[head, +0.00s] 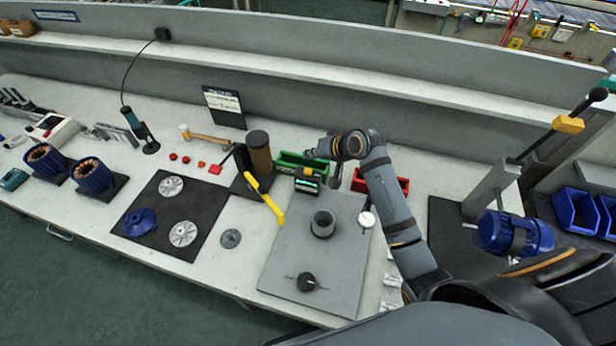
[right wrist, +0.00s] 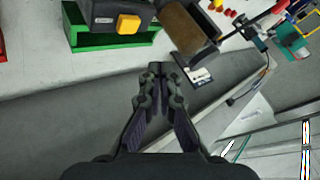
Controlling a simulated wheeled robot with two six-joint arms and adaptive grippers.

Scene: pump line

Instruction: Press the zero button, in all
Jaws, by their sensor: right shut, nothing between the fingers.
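A dark box with a lit green display (head: 307,182) stands at the back of the grey plate in the head view. In the right wrist view, a dark box (right wrist: 108,12) bears a square yellow button (right wrist: 128,23), in front of a green bin (right wrist: 90,42). I take this to be the zero button, but cannot read its label. My right gripper (head: 312,154) is above and behind the display box in the head view. In the right wrist view its fingertips (right wrist: 155,68) are together and empty, apart from the button. My left gripper is out of view.
A red bin (head: 385,182) stands right of the display box, partly behind my arm. A brown cylinder (head: 258,152) and a yellow-handled lever (head: 263,198) stand to the left. A grey cup (head: 323,223) and a black knob (head: 306,281) are on the plate (head: 285,262).

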